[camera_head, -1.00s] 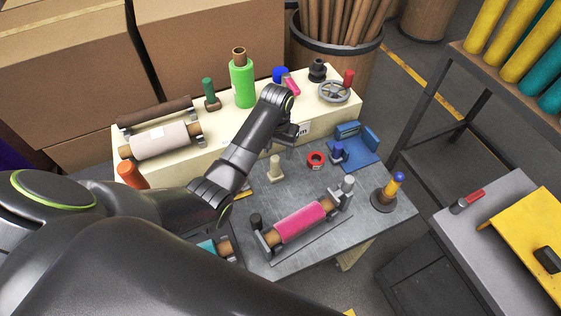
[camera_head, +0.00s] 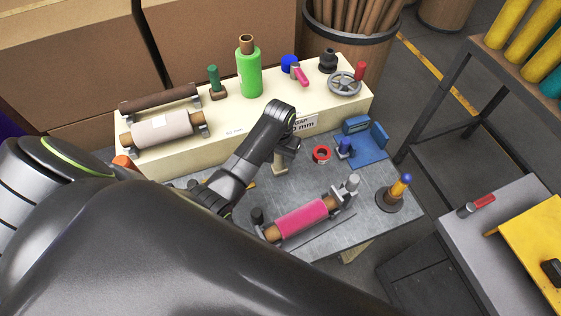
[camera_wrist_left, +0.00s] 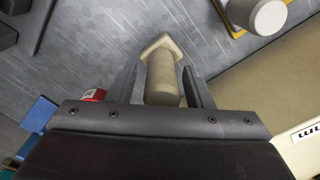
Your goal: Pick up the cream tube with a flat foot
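The cream tube (camera_head: 280,163) stands upright on the grey bench top, its upper part hidden by my left gripper (camera_head: 287,146) in the head view. In the left wrist view the cream tube (camera_wrist_left: 162,75) and its flat, pointed foot (camera_wrist_left: 160,42) lie between the two dark fingers of my left gripper (camera_wrist_left: 160,68). A narrow gap shows between the tube and the fingers, so the gripper looks open around it. My right gripper is not in view.
A red tape ring (camera_head: 321,155) and a blue fixture (camera_head: 365,146) stand to the right of the tube. A pink roll (camera_head: 302,218) lies in front. The cream raised block (camera_head: 225,135) with a green roll (camera_head: 249,72) on it runs along behind.

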